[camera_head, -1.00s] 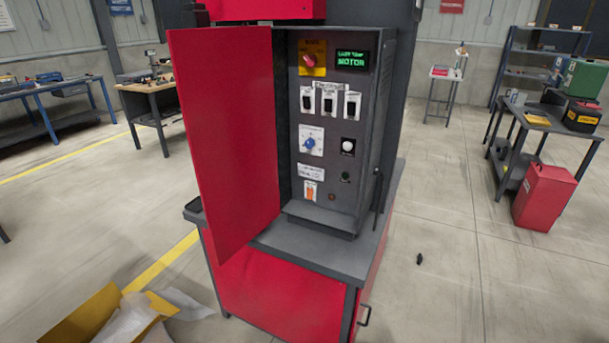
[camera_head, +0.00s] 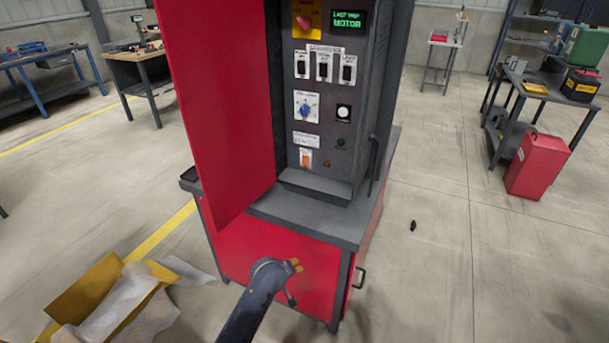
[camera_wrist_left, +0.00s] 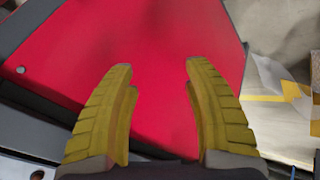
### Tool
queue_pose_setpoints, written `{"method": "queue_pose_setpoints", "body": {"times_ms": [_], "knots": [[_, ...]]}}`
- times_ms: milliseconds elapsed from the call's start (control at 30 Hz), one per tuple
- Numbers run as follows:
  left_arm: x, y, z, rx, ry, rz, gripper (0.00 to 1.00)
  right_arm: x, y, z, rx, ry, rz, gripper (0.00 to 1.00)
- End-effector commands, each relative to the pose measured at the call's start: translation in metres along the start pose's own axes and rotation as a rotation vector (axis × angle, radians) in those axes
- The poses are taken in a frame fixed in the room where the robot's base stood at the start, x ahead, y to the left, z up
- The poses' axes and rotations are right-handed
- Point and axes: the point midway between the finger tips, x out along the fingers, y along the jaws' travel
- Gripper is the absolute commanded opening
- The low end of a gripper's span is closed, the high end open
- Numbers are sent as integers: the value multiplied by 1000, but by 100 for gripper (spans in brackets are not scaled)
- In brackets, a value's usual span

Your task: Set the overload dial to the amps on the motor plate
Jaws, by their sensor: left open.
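The overload dial (camera_head: 306,110) is a blue knob on a white plate in the middle of the grey control panel (camera_head: 325,165). The print on its scale is too small to read. I cannot make out a motor plate in these views. My left gripper (camera_head: 296,267) is in front of the red base cabinet, low and well below the dial. In the left wrist view its two yellow fingers (camera_wrist_left: 159,75) are apart with nothing between them, and red metal lies beyond. My right gripper is not in view.
The red cabinet door (camera_head: 225,100) stands open left of the panel. Three switches (camera_head: 325,66), a red knob on yellow (camera_head: 304,20), a white button (camera_head: 343,112) and an orange switch (camera_head: 306,157) surround the dial. An open cardboard box (camera_head: 85,292) lies on the floor.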

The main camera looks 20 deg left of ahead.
Motion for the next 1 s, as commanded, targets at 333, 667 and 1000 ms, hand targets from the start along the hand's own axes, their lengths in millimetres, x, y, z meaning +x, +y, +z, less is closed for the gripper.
{"method": "queue_pose_setpoints", "body": {"times_ms": [333,667,1000], "knots": [[-139,161,-167,-626,55,395,51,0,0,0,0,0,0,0],[-271,240,-285,-1198,-155,882,51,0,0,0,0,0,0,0],[-297,259,-312,-1307,-234,986,51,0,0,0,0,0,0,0]]}}
